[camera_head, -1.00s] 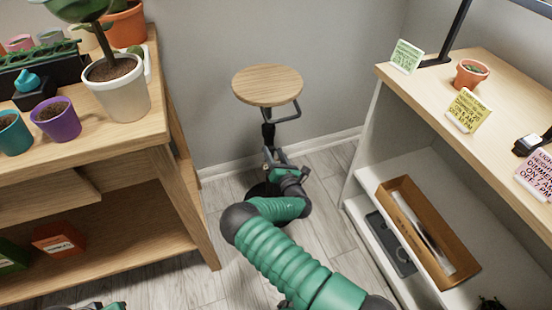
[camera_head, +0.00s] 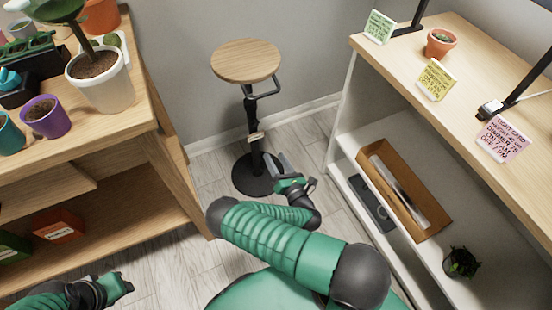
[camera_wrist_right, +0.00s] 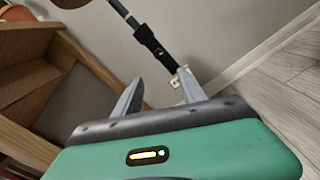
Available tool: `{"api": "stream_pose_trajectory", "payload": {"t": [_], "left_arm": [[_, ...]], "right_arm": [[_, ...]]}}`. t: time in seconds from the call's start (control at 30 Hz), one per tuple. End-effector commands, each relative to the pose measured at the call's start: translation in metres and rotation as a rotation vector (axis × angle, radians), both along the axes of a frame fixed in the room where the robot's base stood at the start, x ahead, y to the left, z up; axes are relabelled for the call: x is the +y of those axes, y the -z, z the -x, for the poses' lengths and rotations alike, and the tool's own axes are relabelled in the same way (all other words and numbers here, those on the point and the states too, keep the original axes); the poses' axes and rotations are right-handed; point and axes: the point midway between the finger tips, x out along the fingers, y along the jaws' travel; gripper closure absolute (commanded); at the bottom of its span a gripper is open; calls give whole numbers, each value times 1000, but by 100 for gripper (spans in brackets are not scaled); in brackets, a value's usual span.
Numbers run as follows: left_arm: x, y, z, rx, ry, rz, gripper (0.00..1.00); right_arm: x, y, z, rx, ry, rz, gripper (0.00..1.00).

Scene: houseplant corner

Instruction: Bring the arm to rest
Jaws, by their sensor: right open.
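My right arm, green and black, comes up from the bottom of the head view. Its gripper (camera_head: 279,165) is in front of the stool's round black base, with nothing between the fingers. In the right wrist view the two grey fingers (camera_wrist_right: 160,92) stand apart, and the stool's black post shows beyond them. My left arm shows only in the bottom left corner of the head view, with its gripper end (camera_head: 118,287) over the floor. Its fingers cannot be made out.
A stool (camera_head: 246,61) stands by the wall. A wooden plant bench (camera_head: 120,120) with pots is on the left.

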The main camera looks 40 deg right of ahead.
Motion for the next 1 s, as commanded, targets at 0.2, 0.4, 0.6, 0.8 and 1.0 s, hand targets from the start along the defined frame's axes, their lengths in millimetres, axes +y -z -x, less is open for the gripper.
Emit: {"api": "stream_pose_trajectory", "payload": {"t": [0.2, 0.4, 0.6, 0.8, 1.0], "left_arm": [[0, 0, 0, 0, 0, 0, 64], [0, 0, 0, 0, 0, 0, 64], [0, 0, 0, 0, 0, 0, 64], [0, 0, 0, 0, 0, 0, 64], [0, 0, 0, 0, 0, 0, 64]], "right_arm": [[0, 0, 0, -1, 0, 0, 52], [-13, -2, -11, 4, 146, -231, 52], [-3, 5, -15, 23, 557, -988, 52], [76, -26, 2, 90, 912, -1660, 52], [143, -89, 48, 188, 1207, -2001, 52]]}}
